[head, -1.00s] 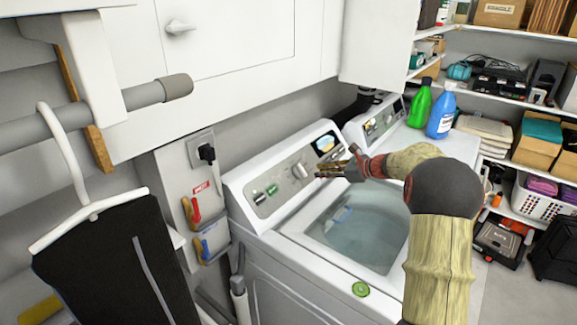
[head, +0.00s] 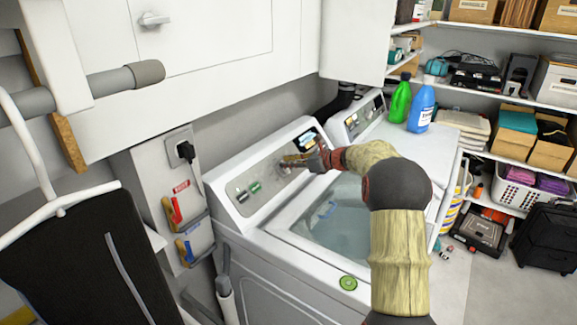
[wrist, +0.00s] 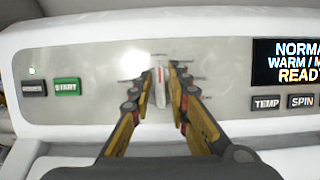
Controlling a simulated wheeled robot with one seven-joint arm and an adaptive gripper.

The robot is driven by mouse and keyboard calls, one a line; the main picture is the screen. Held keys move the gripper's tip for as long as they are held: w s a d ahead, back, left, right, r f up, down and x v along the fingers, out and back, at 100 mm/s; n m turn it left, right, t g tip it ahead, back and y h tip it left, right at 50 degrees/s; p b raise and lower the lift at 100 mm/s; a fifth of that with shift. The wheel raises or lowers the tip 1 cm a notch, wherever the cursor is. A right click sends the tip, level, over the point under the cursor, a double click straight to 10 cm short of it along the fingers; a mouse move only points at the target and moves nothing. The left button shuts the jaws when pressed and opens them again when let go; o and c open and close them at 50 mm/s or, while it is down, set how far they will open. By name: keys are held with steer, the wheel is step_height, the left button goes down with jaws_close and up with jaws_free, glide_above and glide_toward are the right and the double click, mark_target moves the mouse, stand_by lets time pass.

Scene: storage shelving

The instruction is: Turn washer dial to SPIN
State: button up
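The washer (head: 300,262) has a sloped control panel (wrist: 90,62). The pale dial (wrist: 160,88), with a red mark on its front, sits in the panel's middle. My gripper (head: 286,162) is at the dial and mostly hides it in the head view. In the wrist view, my gripper (wrist: 162,76) has one finger on each side of the dial, with narrow gaps; I cannot tell whether they touch it. The labels around the dial are too small to read. The display (wrist: 287,62) shows "NORMAL", "WARM" and "READY", cut off at the right.
A green START button (wrist: 67,87) and a dark button (wrist: 34,89) are left of the dial. TEMP (wrist: 267,103) and SPIN (wrist: 302,101) buttons are below the display. Green (head: 400,99) and blue (head: 421,106) bottles stand on the neighbouring machine. A hanger (head: 60,212) holds dark clothing at left.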

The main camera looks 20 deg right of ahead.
steer(key=shift+c, duration=1.1)
jaws_close()
